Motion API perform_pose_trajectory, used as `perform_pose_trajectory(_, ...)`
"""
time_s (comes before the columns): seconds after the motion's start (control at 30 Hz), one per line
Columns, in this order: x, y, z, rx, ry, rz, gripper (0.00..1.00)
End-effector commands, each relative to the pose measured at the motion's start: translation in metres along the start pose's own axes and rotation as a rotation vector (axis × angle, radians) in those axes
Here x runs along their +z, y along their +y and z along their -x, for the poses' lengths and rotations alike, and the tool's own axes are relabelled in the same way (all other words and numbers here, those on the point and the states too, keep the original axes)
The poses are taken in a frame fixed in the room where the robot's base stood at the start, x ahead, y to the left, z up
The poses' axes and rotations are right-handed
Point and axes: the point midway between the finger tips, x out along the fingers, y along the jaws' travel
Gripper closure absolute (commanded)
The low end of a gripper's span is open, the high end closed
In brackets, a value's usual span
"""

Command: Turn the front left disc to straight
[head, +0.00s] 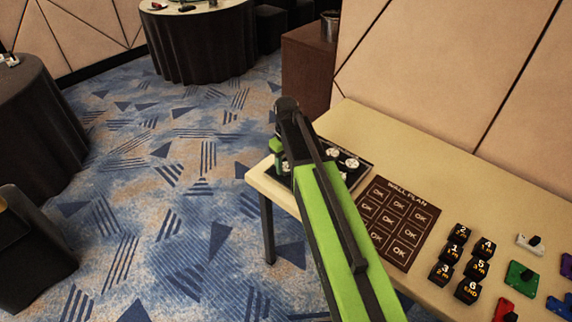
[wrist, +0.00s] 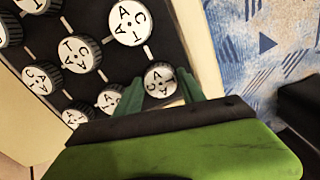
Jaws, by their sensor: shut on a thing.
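A dark board (wrist: 170,45) carries white round discs with black letters on their tops, joined by pale lines. In the wrist view my gripper (wrist: 158,92) has its green fingers on either side of the white corner disc (wrist: 159,78), which looks like the front left disc. The gripper is shut on it, and the disc sits on the board. Its letters are small, and its exact turn is hard to tell. In the head view my gripper (head: 279,163) is at the board's left side, and my arm hides part of the board (head: 364,170).
The board lies near the left end of a pale table (head: 420,150). Right of it are a brown wall plan card (head: 392,222), several black numbered blocks (head: 467,262) and coloured pieces (head: 521,278). Another disc (wrist: 130,22) stands close to the gripped one.

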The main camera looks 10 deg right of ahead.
Motion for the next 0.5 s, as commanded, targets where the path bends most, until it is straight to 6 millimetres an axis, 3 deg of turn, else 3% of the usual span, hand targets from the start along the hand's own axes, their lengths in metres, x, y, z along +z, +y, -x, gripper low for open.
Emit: perform_pose_trajectory(0.5, 0.0003, 0.0001, 0.0000, 0.000, -0.001, 0.055, 0.94)
